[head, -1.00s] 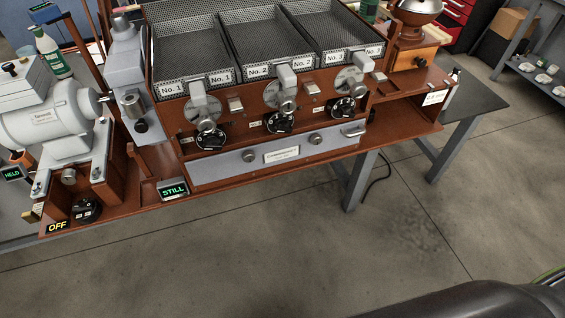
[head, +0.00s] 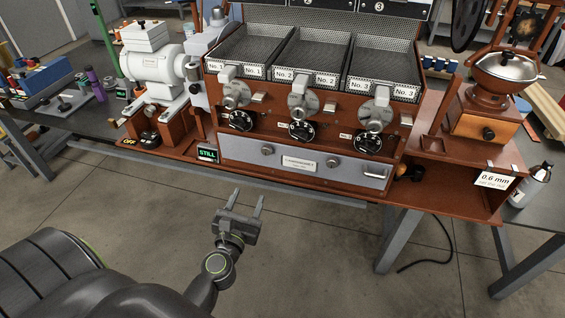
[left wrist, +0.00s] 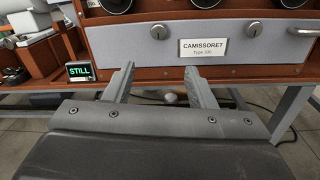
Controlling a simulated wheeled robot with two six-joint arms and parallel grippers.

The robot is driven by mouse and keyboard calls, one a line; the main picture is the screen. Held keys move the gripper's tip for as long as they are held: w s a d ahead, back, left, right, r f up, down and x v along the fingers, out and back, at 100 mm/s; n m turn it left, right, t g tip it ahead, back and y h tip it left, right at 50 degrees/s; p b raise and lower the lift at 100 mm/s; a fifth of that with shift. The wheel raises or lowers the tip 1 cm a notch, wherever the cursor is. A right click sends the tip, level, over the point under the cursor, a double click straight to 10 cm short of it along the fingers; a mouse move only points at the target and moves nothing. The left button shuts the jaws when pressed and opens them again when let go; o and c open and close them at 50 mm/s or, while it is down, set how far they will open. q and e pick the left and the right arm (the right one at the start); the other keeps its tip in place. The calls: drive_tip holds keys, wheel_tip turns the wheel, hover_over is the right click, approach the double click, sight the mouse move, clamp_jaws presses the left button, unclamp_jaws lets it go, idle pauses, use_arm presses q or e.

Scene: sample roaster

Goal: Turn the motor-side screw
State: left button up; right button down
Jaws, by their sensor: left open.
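The roaster's grey front panel (head: 235,148) carries two round screw heads beside a Camissoret name plate (head: 296,162). The left screw (head: 267,150) is on the side of the white motor (head: 152,66); it also shows in the left wrist view (left wrist: 158,32). The right screw (head: 333,164) is beyond the plate. My left gripper (head: 247,196) is open and empty, in front of and below the panel, apart from it. In the left wrist view its two fingers (left wrist: 159,74) point toward the panel, with the left screw above the gap. My right gripper is not in view.
A small display (head: 207,153) reading STILL sits left of the panel. Several black dials (head: 300,132) and levers are above it. A drawer-like handle (head: 375,173) sticks out at the panel's right end. The floor in front is clear.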

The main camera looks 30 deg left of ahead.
sight(266, 153)
use_arm(q)
drive_tip(key=x, duration=1.7)
drive_tip(key=shift+w+a+f, duration=0.1)
drive_tip(key=shift+a+f, duration=0.05)
drive_tip(key=shift+a, duration=0.1)
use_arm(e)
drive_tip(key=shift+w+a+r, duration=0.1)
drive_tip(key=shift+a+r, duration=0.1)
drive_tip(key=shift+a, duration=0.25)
use_arm(q)
drive_tip(key=c, duration=1)
drive_tip(key=shift+o, duration=0.2)
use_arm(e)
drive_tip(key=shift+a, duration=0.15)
